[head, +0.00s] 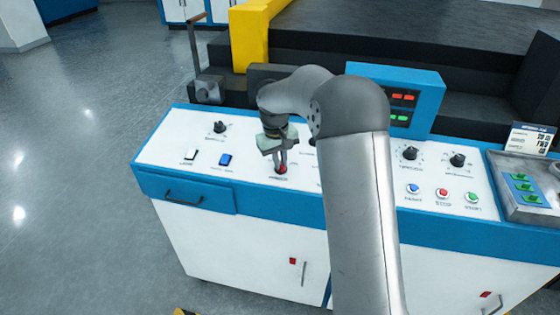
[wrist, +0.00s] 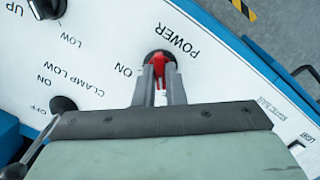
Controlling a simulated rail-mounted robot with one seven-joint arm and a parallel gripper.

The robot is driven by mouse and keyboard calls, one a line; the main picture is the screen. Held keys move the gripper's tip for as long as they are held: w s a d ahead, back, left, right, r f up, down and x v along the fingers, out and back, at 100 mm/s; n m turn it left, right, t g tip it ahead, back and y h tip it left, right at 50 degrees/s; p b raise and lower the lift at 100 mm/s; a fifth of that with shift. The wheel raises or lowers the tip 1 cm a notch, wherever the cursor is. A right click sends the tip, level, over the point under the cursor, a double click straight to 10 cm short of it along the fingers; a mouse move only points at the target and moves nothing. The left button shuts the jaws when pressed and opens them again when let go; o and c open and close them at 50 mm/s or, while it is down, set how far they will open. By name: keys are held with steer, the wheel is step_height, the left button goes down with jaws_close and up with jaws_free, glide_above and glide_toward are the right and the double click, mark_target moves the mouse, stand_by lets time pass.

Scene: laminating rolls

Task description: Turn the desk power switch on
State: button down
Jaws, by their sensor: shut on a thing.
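The desk power switch is a red lever (head: 281,169) on a round dark base in the white panel of the desk. In the wrist view the red lever (wrist: 163,68) stands beside the words POWER and ON. My gripper (head: 281,164) points down at the panel, with its two grey fingers (wrist: 160,80) on either side of the lever and shut on it. The lower part of the lever is hidden by the fingers. I cannot tell which way the lever is tilted.
A black knob (head: 220,127), a white button (head: 190,154) and a blue button (head: 226,160) lie left of the switch. A clamp lever's dark base (wrist: 63,105) is close by. My arm hides the panel's middle. A blue display box (head: 428,88) stands behind.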

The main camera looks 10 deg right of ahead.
steer(key=m+b, duration=0.1)
steer(key=m, duration=0.3)
steer(key=shift+y, duration=0.3)
steer(key=m, duration=0.3)
steer(key=shift+d+m+b, duration=0.1)
steer(key=shift+m+b, duration=0.3)
steer(key=m, duration=0.4)
steer(key=shift+r+t+y, duration=0.1)
steer(key=shift+t+y, duration=0.2)
steer(key=shift+y, duration=0.1)
steer(key=shift+d+m+b, duration=0.1)
steer(key=shift+m+b, duration=0.2)
steer(key=shift+m, duration=1.9)
steer(key=c, duration=1.5)
jaws_free()
steer(key=shift+s, duration=0.1)
step_height(320, 180, up, 17)
steer(key=s, duration=0.2)
steer(key=shift+d+r, duration=0.15)
steer(key=shift+d, duration=0.2)
